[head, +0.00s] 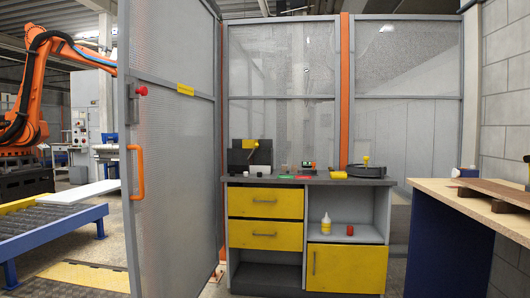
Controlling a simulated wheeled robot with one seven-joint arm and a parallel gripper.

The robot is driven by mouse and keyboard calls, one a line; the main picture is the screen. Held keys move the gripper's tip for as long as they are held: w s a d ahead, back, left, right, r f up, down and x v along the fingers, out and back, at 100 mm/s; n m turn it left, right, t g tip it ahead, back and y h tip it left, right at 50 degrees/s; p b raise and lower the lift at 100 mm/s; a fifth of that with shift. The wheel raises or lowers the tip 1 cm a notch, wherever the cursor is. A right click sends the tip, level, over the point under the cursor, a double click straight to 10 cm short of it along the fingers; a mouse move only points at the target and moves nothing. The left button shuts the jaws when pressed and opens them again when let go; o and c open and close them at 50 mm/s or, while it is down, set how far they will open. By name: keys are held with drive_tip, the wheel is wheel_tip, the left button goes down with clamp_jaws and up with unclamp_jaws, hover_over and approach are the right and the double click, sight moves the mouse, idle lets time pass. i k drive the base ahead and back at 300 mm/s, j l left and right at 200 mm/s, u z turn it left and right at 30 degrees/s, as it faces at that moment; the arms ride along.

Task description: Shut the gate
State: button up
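The gate (175,150) is a tall mesh panel in a grey metal frame, left of centre. It stands swung open, with its near edge toward me and its far edge by the orange post (218,190). An orange handle (137,172) is on the near edge at mid height. A red knob (141,91) and a latch plate sit above the handle. A small yellow label (185,89) is on the crossbar. The gate's bottom near corner is cut off by the picture's lower edge. My gripper is not in view.
An orange industrial robot (38,80) and a roller conveyor (45,218) with a white board (75,193) are left of the gate. A workbench (308,180) with yellow drawers stands right of it. A wooden-topped table (450,190) is at the right.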

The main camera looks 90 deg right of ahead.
sight(127, 75)
drive_tip(key=z, duration=2.4)
drive_tip(key=i+l+z, duration=0.2)
drive_tip(key=k+j, duration=0.1)
